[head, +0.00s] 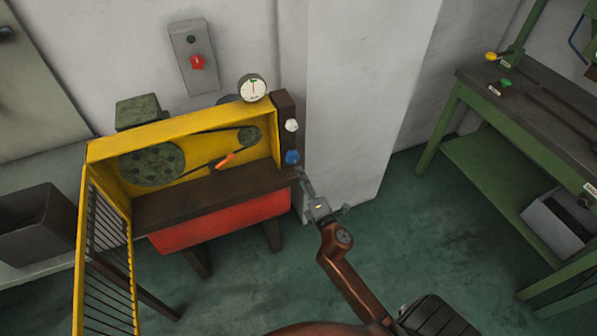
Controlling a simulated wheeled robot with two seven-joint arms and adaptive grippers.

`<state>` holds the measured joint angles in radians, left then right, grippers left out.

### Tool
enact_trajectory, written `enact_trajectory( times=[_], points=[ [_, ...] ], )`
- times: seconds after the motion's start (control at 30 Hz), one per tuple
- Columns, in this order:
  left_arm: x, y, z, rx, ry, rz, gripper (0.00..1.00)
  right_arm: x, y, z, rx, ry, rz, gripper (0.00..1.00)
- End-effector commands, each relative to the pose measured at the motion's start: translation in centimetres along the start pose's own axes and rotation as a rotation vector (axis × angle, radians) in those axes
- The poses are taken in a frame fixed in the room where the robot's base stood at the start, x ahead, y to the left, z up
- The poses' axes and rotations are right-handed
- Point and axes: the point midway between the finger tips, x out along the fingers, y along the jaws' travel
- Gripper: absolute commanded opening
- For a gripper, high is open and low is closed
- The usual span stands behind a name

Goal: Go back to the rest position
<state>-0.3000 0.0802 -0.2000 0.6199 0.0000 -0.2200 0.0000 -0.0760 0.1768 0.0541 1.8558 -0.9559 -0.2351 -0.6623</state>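One copper-coloured arm of mine, which I take to be my right, reaches up from the bottom. Its grey gripper (300,173) ends just below the blue knob (292,157) on the dark post of the yellow machine (180,130). The fingers are small and overlap, so whether they are open or shut is unclear. I see nothing held, and I cannot tell whether the tip touches the post. My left gripper is not in view.
The machine's yellow barred guard (108,250) stands open at left. A white pillar (365,100) rises behind my gripper. A green workbench (530,130) stands at right, with a grey bin (555,228) on its lower shelf. Green floor (440,230) between them is clear.

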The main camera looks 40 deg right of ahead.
Motion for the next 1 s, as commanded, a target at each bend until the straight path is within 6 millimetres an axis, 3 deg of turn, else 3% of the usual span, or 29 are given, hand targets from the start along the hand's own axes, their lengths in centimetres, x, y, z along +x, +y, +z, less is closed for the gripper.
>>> enact_trajectory(
  times=[0.6, 0.7, 0.77, 0.87, 1.0],
  points=[
    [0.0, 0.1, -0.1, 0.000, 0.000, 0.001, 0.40, -0.6, 0.0, 0.0, 0.000, 0.000, 0.000, 0.56],
    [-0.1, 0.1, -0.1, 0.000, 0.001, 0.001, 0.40, -0.6, -0.7, -0.1, 0.011, 0.003, -0.014, 0.56],
    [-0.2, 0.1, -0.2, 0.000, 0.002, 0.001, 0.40, -0.6, -2.2, -0.4, 0.035, 0.010, -0.042, 0.56],
    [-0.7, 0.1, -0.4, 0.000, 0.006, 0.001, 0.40, -1.0, -6.9, -1.2, 0.111, 0.025, -0.131, 0.56],
    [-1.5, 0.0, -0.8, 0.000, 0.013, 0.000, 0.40, -3.0, -16.2, -3.0, 0.268, 0.035, -0.311, 0.56]
  ],
)
